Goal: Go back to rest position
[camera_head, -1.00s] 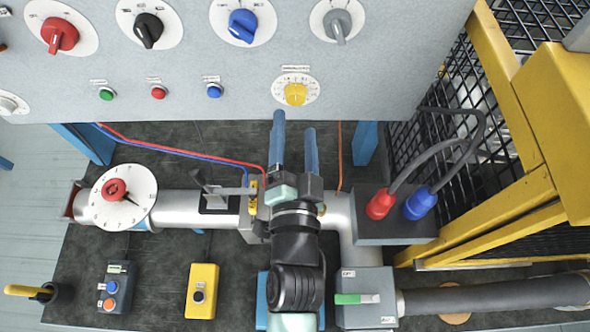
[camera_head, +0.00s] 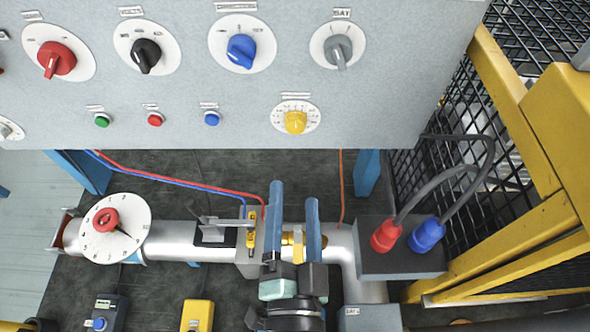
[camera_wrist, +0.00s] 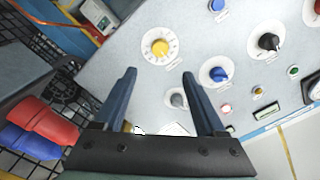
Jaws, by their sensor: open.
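My gripper (camera_head: 295,200) is open and empty, with its two blue fingers apart and pointing up toward the grey panel in the head view. It hangs over the silver pipe (camera_head: 180,240), right of the yellow-tagged valve (camera_head: 251,230). In the wrist view my gripper (camera_wrist: 158,88) also shows open, with nothing between the fingers but the panel behind. The yellow knob (camera_head: 295,122) on the panel is above the fingertips and apart from them. It shows in the wrist view (camera_wrist: 159,48) too, beyond the fingers.
The grey panel (camera_head: 230,85) with several knobs and buttons spans the top. Red (camera_head: 386,236) and blue (camera_head: 427,235) plugs with grey cables stand to the right of my gripper. A yellow frame (camera_head: 515,110) with black mesh bounds the right side. A white dial (camera_head: 116,228) sits at left.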

